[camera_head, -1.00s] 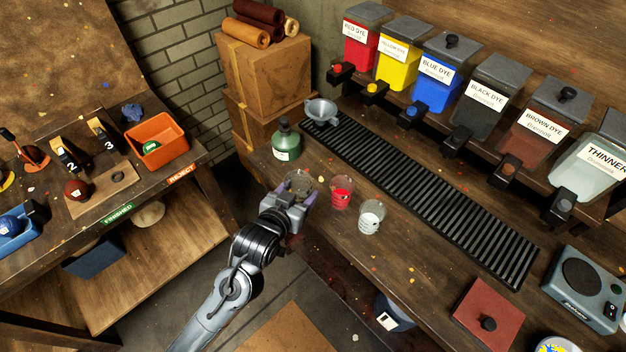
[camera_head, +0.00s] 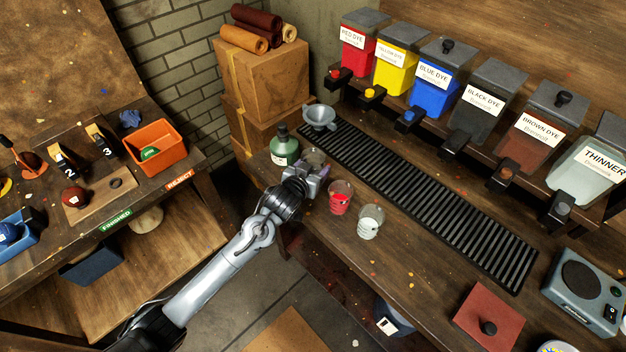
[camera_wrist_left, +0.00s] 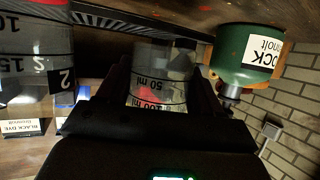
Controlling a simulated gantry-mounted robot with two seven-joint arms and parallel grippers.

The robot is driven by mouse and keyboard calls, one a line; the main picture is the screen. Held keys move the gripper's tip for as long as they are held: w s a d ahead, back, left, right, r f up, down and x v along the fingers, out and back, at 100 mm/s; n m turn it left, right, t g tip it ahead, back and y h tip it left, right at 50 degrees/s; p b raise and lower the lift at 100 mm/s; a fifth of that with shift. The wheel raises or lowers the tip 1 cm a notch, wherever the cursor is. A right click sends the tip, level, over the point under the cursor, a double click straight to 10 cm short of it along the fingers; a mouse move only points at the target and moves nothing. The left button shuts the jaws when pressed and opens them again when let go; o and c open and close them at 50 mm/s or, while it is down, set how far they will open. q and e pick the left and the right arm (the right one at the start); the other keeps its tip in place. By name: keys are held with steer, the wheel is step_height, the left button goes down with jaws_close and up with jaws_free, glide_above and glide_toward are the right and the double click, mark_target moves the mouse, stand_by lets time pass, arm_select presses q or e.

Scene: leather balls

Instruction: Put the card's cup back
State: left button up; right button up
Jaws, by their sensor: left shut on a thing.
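My left gripper (camera_head: 310,172) is shut on a clear measuring cup (camera_head: 313,158) with dark ml markings. In the left wrist view the cup (camera_wrist_left: 160,75) sits between the two dark fingers, with some red showing in or through it. On the bench in front of it stand a cup of red liquid (camera_head: 340,199) and a cup with pale contents (camera_head: 370,223). A cup marked 2 (camera_wrist_left: 35,65) shows at the left of the wrist view. I cannot make out a card. My right gripper is out of view.
A green bottle (camera_head: 284,147) stands close by the held cup. A grey funnel-like bowl (camera_head: 320,117) is behind, at the end of the slatted black grate (camera_head: 430,200). Dye dispensers (camera_head: 432,80) line the back. An orange bin (camera_head: 158,148) is on the left bench.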

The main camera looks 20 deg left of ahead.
arm_select(q)
steer(key=shift+f+b, duration=0.4)
steer(key=shift+f, duration=1.85)
steer(key=shift+f, duration=0.15)
steer(key=o, duration=1.1)
